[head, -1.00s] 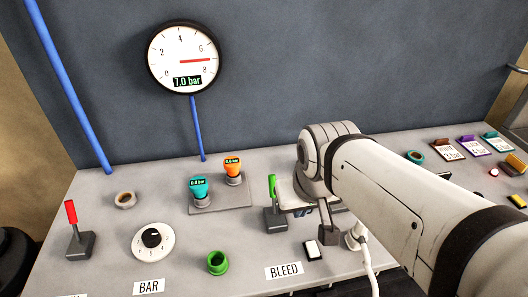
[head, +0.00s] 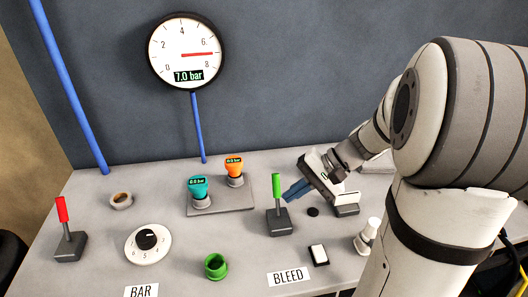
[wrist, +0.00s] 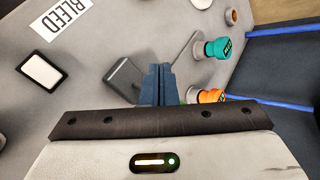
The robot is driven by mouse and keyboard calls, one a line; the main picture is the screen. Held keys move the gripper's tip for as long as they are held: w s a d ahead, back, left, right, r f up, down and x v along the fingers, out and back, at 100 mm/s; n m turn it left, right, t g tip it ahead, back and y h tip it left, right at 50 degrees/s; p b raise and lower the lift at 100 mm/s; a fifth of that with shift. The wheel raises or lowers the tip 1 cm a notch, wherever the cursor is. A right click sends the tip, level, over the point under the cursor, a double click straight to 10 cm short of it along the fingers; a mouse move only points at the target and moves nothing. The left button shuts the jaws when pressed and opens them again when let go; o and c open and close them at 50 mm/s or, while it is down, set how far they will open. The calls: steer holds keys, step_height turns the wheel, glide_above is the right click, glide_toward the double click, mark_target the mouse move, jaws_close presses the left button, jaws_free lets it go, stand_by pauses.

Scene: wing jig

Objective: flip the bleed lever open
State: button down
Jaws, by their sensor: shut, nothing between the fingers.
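The bleed lever (head: 276,190) has a green handle standing upright on a dark grey base, behind the BLEED label (head: 288,276). My gripper (head: 290,192) is just to the right of the handle, its blue fingers together and empty, pointing left toward it. I cannot tell whether they touch. In the wrist view the shut fingers (wrist: 157,80) cover most of the handle, and the lever's grey base (wrist: 124,78) shows beside them. The gauge (head: 186,52) reads 7.0 bar.
A teal fitting (head: 200,190) and an orange fitting (head: 234,170) stand on a plate left of the lever. A red lever (head: 65,230), a dial (head: 148,244), a green ring (head: 216,266) and a white switch (head: 318,254) are also on the bench.

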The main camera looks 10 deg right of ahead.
mark_target(277, 193)
steer(key=w+d+f+m+t+y+b, duration=0.2)
steer(key=w+d+f+m+t+y, duration=0.2)
steer(key=w+d, duration=0.5)
steer(key=shift+w+d+f+m+t+b, duration=0.15)
steer(key=shift+d+f+m+t+b, duration=0.2)
steer(key=shift+d+f+t, duration=0.35)
steer(key=shift+a, duration=0.2)
steer(key=p+x, duration=0.1)
steer(key=x, duration=0.9)
steer(key=shift+w+a+r+p, duration=0.1)
steer(key=shift+a+p, duration=0.05)
steer(key=shift+p, duration=0.25)
steer(key=s, duration=0.1)
steer(key=s+r, duration=0.1)
steer(key=s+r+p, duration=0.1)
steer(key=shift+s+a, duration=0.2)
steer(key=shift+s, duration=0.05)
steer(key=shift+f+t+b, duration=0.15)
steer(key=shift+t+b, duration=0.15)
steer(key=shift+b, duration=0.05)
